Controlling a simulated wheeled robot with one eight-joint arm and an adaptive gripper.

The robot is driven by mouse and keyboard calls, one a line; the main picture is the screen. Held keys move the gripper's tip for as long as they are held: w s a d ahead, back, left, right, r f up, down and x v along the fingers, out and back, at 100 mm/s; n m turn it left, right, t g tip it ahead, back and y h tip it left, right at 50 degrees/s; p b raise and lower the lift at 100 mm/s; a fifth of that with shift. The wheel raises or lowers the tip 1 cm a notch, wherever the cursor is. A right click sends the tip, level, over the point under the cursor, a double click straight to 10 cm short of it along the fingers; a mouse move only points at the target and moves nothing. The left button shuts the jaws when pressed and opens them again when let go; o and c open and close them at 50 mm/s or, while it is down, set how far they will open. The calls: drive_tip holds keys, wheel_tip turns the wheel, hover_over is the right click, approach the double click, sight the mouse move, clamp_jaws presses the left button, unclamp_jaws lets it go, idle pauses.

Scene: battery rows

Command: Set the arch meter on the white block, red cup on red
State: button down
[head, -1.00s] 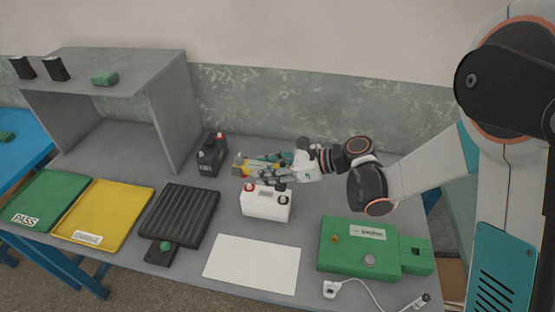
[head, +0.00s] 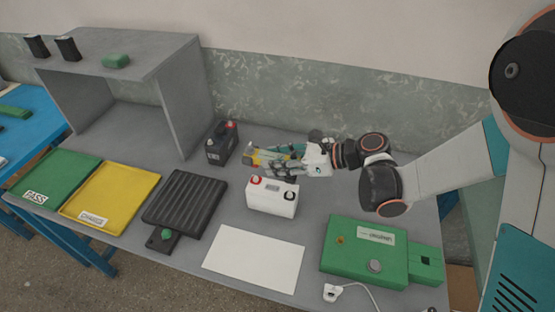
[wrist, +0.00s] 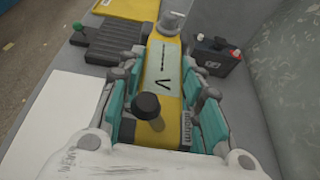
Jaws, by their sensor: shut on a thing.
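The arch meter is yellow with a pale "V" face, seen in the wrist view (wrist: 163,75) and partly in the head view (head: 255,158). A black knob stands on its near end and a grey piece shows at its far end. My gripper (head: 277,160) is shut on the meter, with fingers along both sides. It holds the meter above and just behind the white block (head: 271,198) in the head view. The block has a red terminal (head: 256,180) at left and a black terminal (head: 290,195) at right. The meter's cup colours are not clear.
A black battery (head: 221,145) stands left of my gripper, before a grey shelf (head: 180,100). A black ribbed tray (head: 185,205), yellow tray (head: 112,195) and green tray (head: 55,175) lie left. A white sheet (head: 253,260) lies in front; a green box (head: 365,250) stands right.

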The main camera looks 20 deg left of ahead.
drive_tip(key=shift+f+b, duration=1.95)
drive_tip(key=shift+f, duration=0.5)
drive_tip(key=shift+f+b, duration=1.15)
drive_tip(key=shift+b, duration=0.35)
drive_tip(key=c, duration=1.1)
unclamp_jaws()
drive_tip(key=shift+o, duration=0.2)
drive_tip(key=v, duration=1.2)
